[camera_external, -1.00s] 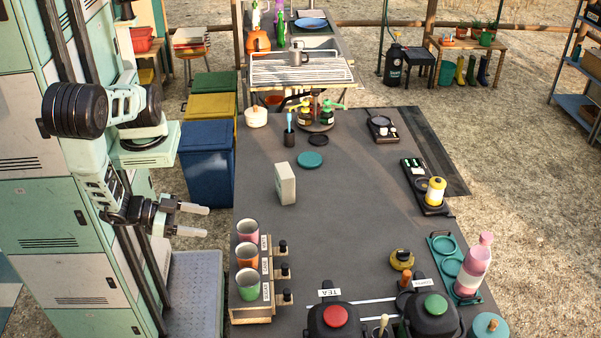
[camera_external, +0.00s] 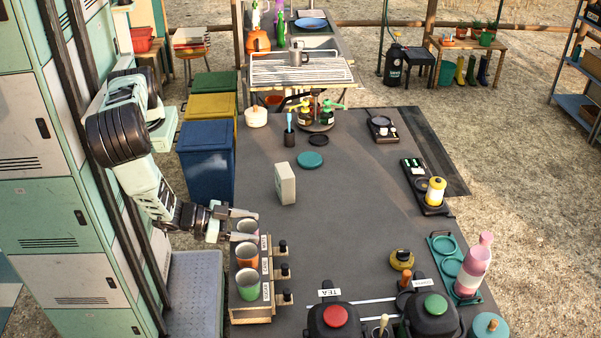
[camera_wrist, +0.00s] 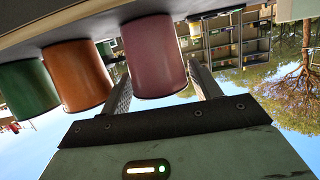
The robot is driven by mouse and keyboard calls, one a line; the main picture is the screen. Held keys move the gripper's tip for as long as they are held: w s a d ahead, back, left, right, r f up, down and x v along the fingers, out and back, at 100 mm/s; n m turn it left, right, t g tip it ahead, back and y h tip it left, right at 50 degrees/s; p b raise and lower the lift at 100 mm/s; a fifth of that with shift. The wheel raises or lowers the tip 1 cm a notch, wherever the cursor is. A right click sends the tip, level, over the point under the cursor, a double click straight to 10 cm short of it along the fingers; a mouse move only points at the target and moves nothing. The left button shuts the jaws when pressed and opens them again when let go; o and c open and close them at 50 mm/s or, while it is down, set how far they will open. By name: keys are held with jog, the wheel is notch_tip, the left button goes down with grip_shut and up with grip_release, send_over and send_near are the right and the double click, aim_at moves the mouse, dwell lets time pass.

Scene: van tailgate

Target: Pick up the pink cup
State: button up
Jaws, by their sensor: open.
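My gripper (camera_external: 243,223) is open and level with the pink cup. In the wrist view the pink cup (camera_wrist: 154,60) is between the two fingers (camera_wrist: 164,92), with a gap on the right side. I cannot tell whether a finger touches it.
An orange cup (camera_external: 247,257) and a green cup (camera_external: 248,285) stand in the same rack close beside the pink cup. A white box (camera_external: 285,183) stands farther back. Black lidded pots (camera_external: 336,321) are at the near edge. The middle of the table is clear.

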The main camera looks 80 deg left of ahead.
jog(key=c, duration=0.7)
jog(key=shift+c, duration=0.2)
